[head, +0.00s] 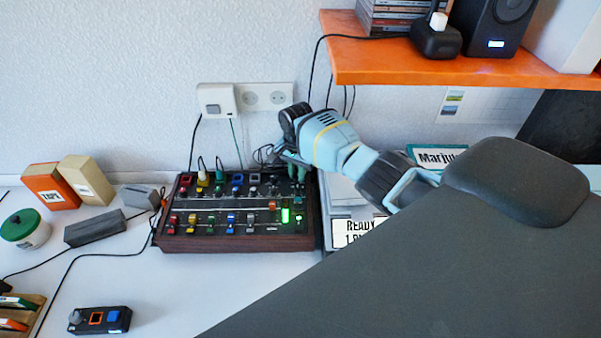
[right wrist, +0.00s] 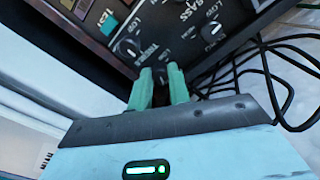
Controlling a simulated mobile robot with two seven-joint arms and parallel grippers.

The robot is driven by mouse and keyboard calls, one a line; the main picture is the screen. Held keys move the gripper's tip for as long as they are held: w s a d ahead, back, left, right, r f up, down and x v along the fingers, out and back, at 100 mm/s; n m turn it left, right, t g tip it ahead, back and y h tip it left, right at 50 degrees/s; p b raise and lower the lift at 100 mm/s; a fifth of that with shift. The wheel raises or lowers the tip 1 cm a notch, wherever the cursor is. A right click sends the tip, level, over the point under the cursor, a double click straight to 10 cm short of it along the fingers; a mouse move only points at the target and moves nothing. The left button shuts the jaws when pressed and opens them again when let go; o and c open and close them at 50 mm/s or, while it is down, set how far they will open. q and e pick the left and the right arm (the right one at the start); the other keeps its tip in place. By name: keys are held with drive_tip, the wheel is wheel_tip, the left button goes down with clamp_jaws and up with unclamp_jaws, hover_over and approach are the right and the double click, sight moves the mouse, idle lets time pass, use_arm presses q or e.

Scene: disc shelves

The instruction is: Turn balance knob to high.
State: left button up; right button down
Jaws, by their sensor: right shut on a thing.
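A dark mixer panel (head: 235,225) with a wooden frame stands on the white desk, with rows of coloured sliders and knobs. In the right wrist view the panel's face (right wrist: 185,45) shows the labels "BASS" and "TREBLE", each near a dark knob. My right gripper (head: 290,160) is at the panel's back right corner. In the right wrist view its green fingertips (right wrist: 160,82) are close together, shut on a small dark knob (right wrist: 163,76) on the panel. That knob is mostly hidden and its own label cannot be read. My left gripper is not in view.
Black cables (right wrist: 265,65) lie loose beside the panel. An orange shelf (head: 440,68) with a speaker hangs above right. A stack with a "READY" label (head: 352,232) sits right of the panel. A small control box (head: 100,320) lies front left.

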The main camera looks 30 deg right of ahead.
drive_tip(key=shift+m, duration=1.7)
drive_tip(key=c, duration=1.3)
unclamp_jaws()
drive_tip(key=shift+s+r, duration=0.1)
drive_tip(key=shift+w+r, duration=0.1)
drive_tip(key=shift+w, duration=0.1)
